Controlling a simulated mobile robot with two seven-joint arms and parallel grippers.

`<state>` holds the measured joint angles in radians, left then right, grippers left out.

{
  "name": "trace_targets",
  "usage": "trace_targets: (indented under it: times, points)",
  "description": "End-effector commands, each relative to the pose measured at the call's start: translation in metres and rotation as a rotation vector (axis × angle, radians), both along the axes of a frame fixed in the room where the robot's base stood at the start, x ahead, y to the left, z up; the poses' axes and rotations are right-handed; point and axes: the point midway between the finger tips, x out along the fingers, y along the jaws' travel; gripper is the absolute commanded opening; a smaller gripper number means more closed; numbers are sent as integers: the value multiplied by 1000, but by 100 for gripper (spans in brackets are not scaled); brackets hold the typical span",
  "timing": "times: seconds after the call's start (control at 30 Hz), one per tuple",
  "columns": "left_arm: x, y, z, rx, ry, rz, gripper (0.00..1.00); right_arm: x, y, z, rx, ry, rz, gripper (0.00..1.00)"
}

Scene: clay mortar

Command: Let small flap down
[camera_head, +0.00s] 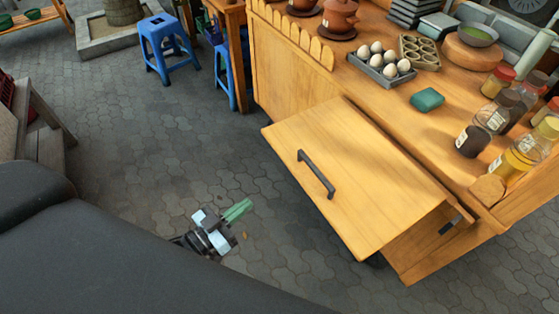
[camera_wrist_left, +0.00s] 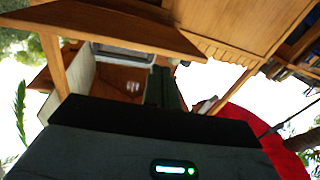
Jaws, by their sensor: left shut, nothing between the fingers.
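The small flap (camera_head: 345,165) is a light wooden panel on the cart's front side, with a dark bar handle (camera_head: 316,174) on its face. It stands out from the edge of the counter, over the paving; its exact angle is hard to tell. My left gripper (camera_head: 238,211) has green fingers pressed together, with nothing between them. It is apart from the flap, to the left of and below the handle in the head view. In the left wrist view, its dark fingers (camera_wrist_left: 165,88) point toward wooden parts. My right gripper is not in view.
The counter (camera_head: 390,95) holds an egg tray (camera_head: 382,68), a green cloth-like block (camera_head: 427,99), clay pots (camera_head: 340,16) and several jars (camera_head: 475,139) at the right. Blue stools (camera_head: 165,45) stand at the back left. Grey paving (camera_head: 150,130) left of the cart is clear.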

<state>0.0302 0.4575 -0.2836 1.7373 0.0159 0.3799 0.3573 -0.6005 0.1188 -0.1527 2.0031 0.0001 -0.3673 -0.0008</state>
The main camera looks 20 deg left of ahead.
Motion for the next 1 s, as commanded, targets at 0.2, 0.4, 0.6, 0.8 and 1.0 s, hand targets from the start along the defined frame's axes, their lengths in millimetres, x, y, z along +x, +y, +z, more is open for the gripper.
trace_targets:
  times: [0.2,0.4,0.6,0.8,1.0]
  points:
    - [46,15,36,-71,-221,-137,0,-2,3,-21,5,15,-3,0]
    - [58,21,54,-97,-294,-190,0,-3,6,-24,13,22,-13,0]
    - [59,20,58,-100,-301,-193,0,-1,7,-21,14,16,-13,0]
    - [73,9,66,-101,-304,-193,0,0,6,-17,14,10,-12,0]
    - [100,-11,79,-100,-305,-192,0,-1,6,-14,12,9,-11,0]
